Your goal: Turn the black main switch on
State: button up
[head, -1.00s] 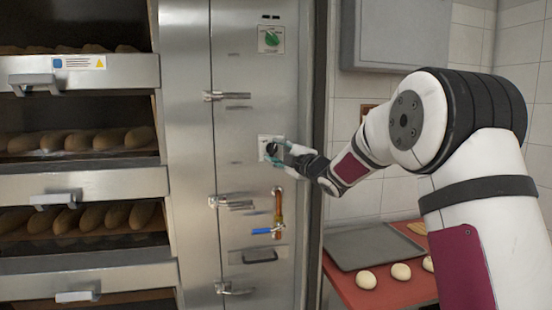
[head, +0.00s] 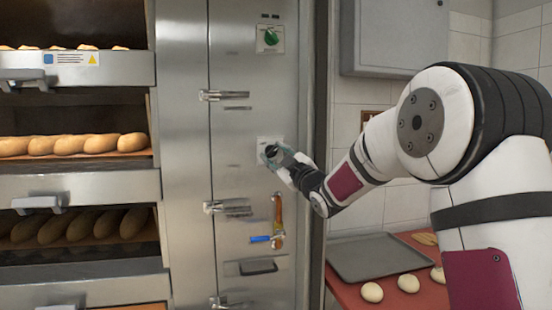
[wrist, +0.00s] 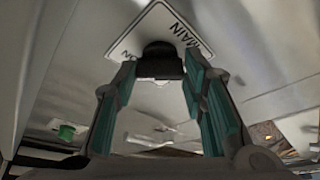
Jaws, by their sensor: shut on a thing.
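The black main switch (head: 270,150) is a knob on a pale plate on the steel oven panel. In the wrist view the switch (wrist: 161,60) sits between the teal finger pads, in front of a plate (wrist: 152,28) reading "MAIN", with part of "ON" showing. My gripper (head: 274,155) is at the panel, shut on the switch and turned at a slant; it fills the lower wrist view (wrist: 160,72). The fingers partly hide the switch in the head view, and its pointer mark cannot be made out.
A green knob (head: 270,38) is higher on the panel. Door handles (head: 228,95) and a blue-handled valve (head: 264,239) project nearby. Bread decks (head: 75,145) are at left. A tray (head: 375,257) and dough balls (head: 372,291) lie on a red counter at right.

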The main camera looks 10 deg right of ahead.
jog(key=shift+f, duration=0.1)
jog(key=o, duration=1.2)
jog(key=shift+c, duration=0.2)
jog(key=v, duration=1.2)
